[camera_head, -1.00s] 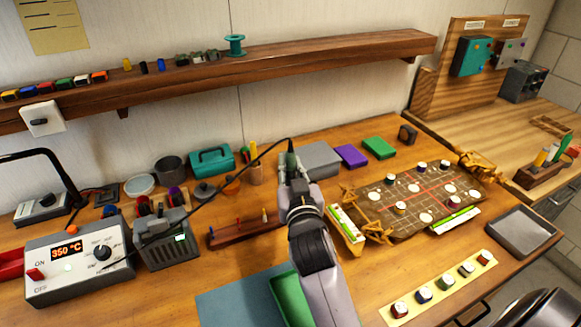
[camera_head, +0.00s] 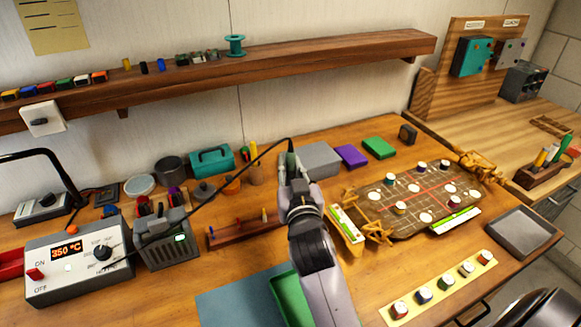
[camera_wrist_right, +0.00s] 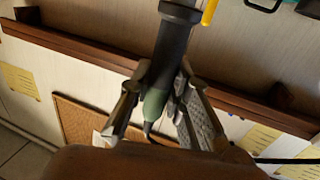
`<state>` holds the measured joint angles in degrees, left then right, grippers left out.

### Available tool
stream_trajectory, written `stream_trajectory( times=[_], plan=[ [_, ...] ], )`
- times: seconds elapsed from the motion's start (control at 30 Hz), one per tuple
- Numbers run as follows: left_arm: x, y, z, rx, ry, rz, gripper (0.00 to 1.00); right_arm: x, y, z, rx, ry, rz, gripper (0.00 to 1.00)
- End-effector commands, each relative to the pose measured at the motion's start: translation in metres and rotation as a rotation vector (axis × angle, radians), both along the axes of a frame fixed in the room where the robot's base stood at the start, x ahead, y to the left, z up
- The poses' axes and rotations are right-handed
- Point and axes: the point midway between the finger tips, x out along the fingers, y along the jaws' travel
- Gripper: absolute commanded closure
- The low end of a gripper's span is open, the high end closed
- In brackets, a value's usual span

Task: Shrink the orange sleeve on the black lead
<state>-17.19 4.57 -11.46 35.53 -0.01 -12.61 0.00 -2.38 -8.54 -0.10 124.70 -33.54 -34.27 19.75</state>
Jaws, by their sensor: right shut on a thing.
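My right gripper (camera_head: 293,178) is above the middle of the bench, shut on a green and dark hot-air handpiece. The green end of the handpiece (camera_head: 290,160) shows at the fingers. In the right wrist view its dark barrel (camera_wrist_right: 175,38) and green body (camera_wrist_right: 155,103) lie between the fingers of my right gripper (camera_wrist_right: 160,92). A black cable runs from the handpiece down left to the control station (camera_head: 80,262), which reads 350 °C. A brown board (camera_head: 400,190) with several pale discs and orange clamps lies right of the gripper. I cannot make out the orange sleeve or the black lead. My left gripper is out of view.
A dark cradle-like box (camera_head: 165,245) stands beside the station. A wooden rack (camera_head: 240,234) and a green tray (camera_head: 288,298) lie near the arm. Grey, purple and green boxes stand behind. A strip with several knobs (camera_head: 440,288) lies at the front right.

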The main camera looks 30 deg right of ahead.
Motion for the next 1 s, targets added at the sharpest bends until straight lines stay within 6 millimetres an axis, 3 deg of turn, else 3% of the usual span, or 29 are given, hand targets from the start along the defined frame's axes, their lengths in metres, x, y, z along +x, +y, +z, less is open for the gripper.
stream_trajectory(
  times=[0.43, 1.0],
  plan=[
    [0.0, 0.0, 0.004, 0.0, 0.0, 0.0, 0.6, 0.0, 0.0, 0.004, 0.0, -0.001, 0.0, 1.0],
    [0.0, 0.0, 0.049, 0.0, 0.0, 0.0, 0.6, -0.006, 0.0, 0.049, 0.001, -0.001, 0.0, 1.0]
  ],
)
